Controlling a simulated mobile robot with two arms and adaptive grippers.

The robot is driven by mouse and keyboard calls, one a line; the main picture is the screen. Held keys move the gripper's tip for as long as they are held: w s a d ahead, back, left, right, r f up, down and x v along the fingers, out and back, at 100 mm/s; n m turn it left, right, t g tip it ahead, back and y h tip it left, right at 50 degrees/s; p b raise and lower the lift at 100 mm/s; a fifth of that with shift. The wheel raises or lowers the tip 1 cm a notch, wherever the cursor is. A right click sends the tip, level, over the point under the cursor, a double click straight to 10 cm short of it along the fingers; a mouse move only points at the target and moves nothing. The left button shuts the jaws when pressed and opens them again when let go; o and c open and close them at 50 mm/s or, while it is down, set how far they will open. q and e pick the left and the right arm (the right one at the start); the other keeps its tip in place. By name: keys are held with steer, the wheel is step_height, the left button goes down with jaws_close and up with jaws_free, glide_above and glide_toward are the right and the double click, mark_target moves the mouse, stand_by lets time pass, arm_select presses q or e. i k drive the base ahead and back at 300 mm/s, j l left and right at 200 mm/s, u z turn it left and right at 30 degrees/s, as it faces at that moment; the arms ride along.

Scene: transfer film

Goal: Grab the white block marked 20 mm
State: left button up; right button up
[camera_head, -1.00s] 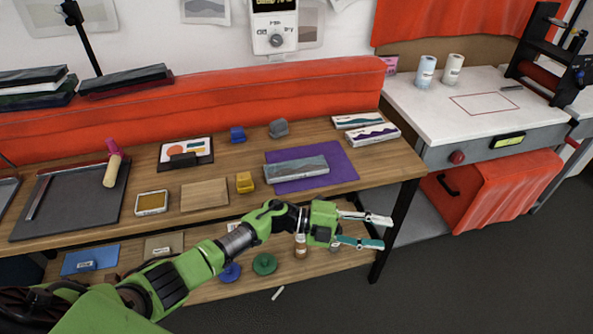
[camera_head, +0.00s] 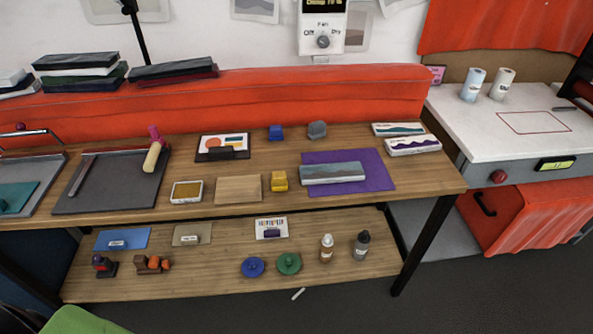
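No marking reading 20 mm is legible, so I cannot tell which thing is the white block. A small white piece (camera_head: 298,294) lies on the dark floor in front of the lower shelf. Two pale blocks with coloured wave pictures, one (camera_head: 398,129) behind the other (camera_head: 412,147), lie at the back right of the table. A larger grey-white block with a similar picture (camera_head: 333,174) lies on a purple sheet (camera_head: 378,181). Neither gripper is in view; only a green part of my own body shows at the bottom left.
The wooden table (camera_head: 440,178) holds a grey tray (camera_head: 110,190), blue, grey and yellow blocks, and a wooden board (camera_head: 238,189). The lower shelf (camera_head: 200,282) carries bottles, blue and green discs and cards. Floor at the bottom right is clear.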

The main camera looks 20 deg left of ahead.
mark_target(316, 173)
steer(key=i+l+u, duration=0.2)
steer(key=u, duration=0.2)
steer(key=i+l+u, duration=0.15)
steer(key=l+u, duration=0.25)
steer(key=i+l+u, duration=0.1)
steer(key=l+u, duration=0.25)
steer(key=l, duration=0.1)
